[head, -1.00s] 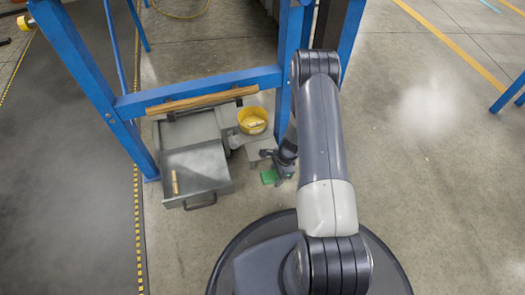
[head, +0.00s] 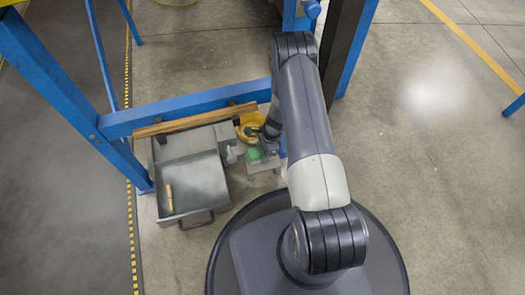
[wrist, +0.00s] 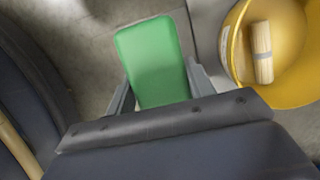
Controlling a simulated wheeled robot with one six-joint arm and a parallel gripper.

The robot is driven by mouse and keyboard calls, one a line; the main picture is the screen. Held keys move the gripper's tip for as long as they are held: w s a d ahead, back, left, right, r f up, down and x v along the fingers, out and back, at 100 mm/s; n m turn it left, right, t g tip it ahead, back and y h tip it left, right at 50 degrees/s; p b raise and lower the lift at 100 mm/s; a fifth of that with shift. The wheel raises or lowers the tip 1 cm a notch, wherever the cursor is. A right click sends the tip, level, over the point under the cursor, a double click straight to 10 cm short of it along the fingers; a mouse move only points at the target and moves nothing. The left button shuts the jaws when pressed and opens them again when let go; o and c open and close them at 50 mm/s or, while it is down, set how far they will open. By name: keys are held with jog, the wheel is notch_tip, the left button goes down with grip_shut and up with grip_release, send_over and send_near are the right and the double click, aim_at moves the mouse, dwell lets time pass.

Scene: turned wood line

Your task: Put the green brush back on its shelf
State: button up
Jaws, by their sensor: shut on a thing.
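The green brush (wrist: 152,62) shows in the wrist view as a flat green block with rounded corners. My gripper (wrist: 160,84) is shut on it, one finger at each side. In the head view the green brush (head: 254,153) is a small green patch below the yellow bucket, at the end of my arm. A small grey shelf (head: 264,168) shows just under and in front of the brush. I cannot tell whether the brush touches it. My forearm and wrist hide part of this area.
A yellow bucket (head: 247,133) holding a wooden piece (wrist: 262,52) is close beside my gripper. An open grey drawer (head: 200,182) with a wooden piece (head: 169,199) lies left. A blue frame (head: 190,120) with a wooden rail stands behind. Open floor (head: 430,200) is at right.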

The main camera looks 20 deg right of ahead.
jog(key=shift+s+f+b, duration=0.2)
jog(key=shift+f+b, duration=0.25)
jog(key=shift+f, duration=0.95)
jog(key=o, duration=0.9)
jog(key=shift+f, duration=0.15)
jog(key=p+v, duration=0.3)
jog(key=v, duration=0.5)
jog(key=shift+p, duration=0.3)
